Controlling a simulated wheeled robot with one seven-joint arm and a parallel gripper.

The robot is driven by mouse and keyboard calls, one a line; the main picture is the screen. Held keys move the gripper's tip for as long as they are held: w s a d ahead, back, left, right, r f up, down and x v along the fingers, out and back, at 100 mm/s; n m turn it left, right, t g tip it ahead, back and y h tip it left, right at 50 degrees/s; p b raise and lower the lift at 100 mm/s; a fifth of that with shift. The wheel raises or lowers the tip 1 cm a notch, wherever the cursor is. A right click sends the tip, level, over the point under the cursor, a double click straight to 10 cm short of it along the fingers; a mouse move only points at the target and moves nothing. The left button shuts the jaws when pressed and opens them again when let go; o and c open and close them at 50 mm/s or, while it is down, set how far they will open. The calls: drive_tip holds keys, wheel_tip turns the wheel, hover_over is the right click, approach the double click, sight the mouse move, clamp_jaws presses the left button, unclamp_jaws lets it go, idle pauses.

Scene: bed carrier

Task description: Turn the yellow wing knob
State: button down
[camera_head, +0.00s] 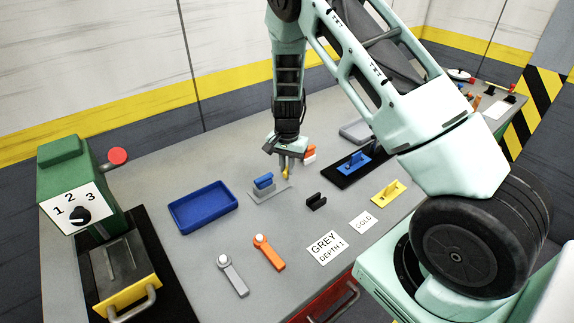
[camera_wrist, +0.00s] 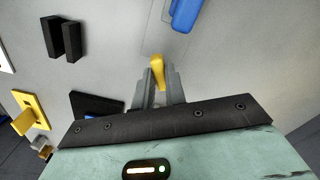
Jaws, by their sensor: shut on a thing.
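The yellow wing knob (camera_head: 286,174) shows as a small yellow piece at the right end of a light grey plate (camera_head: 268,195) that carries a blue block (camera_head: 263,181). My gripper (camera_head: 288,163) is above it, pointing down. In the wrist view the knob (camera_wrist: 157,63) sits between the two grey fingertips of my gripper (camera_wrist: 160,76), which are shut on it. The blue block (camera_wrist: 187,14) is just beyond the fingers there. The fingers and wrist hide part of the knob.
A black bracket (camera_head: 316,202) and a yellow plate with a raised tab (camera_head: 388,191) stand to the right. A blue tray (camera_head: 203,207) is at left. Orange (camera_head: 268,252) and grey (camera_head: 232,275) levers lie in front. A green box with a dial (camera_head: 72,185) stands far left.

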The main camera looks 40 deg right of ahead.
drive_tip(key=m+p, duration=0.1)
drive_tip(key=m, duration=0.5)
idle(0.6)
drive_tip(key=c, duration=1.4)
unclamp_jaws()
drive_tip(key=shift+c, duration=0.2)
wheel_tip(320, 180, up, 18)
drive_tip(key=b, duration=0.2)
drive_tip(key=shift+f, duration=0.25)
